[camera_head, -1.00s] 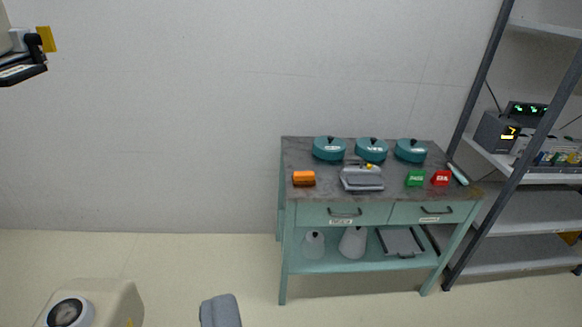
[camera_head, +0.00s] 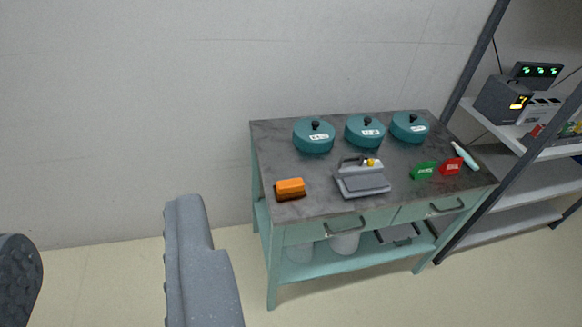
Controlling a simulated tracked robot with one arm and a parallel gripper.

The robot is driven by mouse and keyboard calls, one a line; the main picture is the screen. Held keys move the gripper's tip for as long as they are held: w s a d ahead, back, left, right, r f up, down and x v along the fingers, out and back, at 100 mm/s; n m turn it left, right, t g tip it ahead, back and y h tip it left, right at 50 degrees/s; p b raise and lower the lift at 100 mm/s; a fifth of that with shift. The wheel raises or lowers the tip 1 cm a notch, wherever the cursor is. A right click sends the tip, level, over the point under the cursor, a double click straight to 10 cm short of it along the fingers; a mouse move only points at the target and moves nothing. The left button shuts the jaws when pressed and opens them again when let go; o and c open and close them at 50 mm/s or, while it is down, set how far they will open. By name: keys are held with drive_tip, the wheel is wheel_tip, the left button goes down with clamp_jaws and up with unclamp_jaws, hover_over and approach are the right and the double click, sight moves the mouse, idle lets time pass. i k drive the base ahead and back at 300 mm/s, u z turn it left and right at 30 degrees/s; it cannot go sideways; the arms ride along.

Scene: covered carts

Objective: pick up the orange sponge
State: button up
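The orange sponge (camera_head: 290,187) lies on the dark top of a green cart (camera_head: 318,203), near its front left corner. It is a small block with a dark lower layer. My gripper (camera_head: 103,228) shows at the lower left as two grey fingers set wide apart, the left one partly cut off by the picture edge. It is open, with nothing seen between the fingers. The sponge is to the right of and beyond the fingers, clear of them.
A grey device (camera_head: 362,180) stands right of the sponge. Teal lidded pots (camera_head: 314,138) line the back. Green (camera_head: 423,171) and red (camera_head: 451,166) blocks sit at the right. A metal shelf (camera_head: 490,118) stands beside the cart. Wall (camera_head: 130,100) is behind; floor (camera_head: 110,290) left of the cart looks clear.

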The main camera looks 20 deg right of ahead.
sight(287, 189)
drive_tip(key=z, duration=0.15)
drive_tip(key=i, duration=1.4)
drive_tip(key=z, duration=0.15)
